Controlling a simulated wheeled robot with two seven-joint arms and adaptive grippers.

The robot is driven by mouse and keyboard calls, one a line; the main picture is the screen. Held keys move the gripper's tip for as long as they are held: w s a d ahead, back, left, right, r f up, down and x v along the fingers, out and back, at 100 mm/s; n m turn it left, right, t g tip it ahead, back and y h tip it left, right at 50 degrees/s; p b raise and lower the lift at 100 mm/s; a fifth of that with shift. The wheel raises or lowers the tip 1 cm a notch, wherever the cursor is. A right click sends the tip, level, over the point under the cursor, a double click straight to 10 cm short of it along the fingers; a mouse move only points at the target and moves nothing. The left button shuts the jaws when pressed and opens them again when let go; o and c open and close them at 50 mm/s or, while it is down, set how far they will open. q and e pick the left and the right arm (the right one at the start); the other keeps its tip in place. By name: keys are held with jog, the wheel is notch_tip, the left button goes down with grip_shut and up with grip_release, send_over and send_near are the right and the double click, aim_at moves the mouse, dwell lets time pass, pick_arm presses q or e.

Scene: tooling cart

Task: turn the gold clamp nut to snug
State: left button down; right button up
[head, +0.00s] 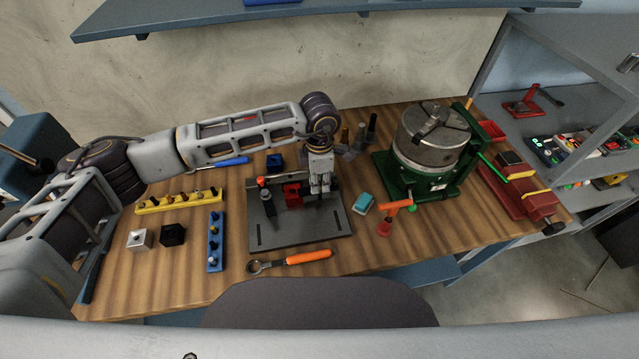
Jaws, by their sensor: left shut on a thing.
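A dark grey fixture plate (290,236) lies on the wooden bench in front of me. It carries a red block (292,194) and a black clamp with a red-orange tip (266,197) on its left part. My left gripper (320,191) points down over the plate's back right part, just right of the red block. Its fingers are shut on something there. The gold clamp nut does not show clearly; the fingers cover that spot, and the nut appears to be between them. My right gripper is not in view.
An orange-handled wrench (308,257) lies in front of the plate. A green-based chuck (428,140) stands to the right, with a teal block (363,204) between. Yellow (178,201) and blue (215,242) peg strips lie left. A shelf overhangs the back.

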pick_arm(q)
jog(key=shift+m+b, duration=0.3)
jog(key=shift+b, duration=0.05)
jog(key=shift+r, duration=0.1)
jog(key=c, duration=1.3)
grip_release()
notch_tip(320, 180, up, 12)
dwell(0.3)
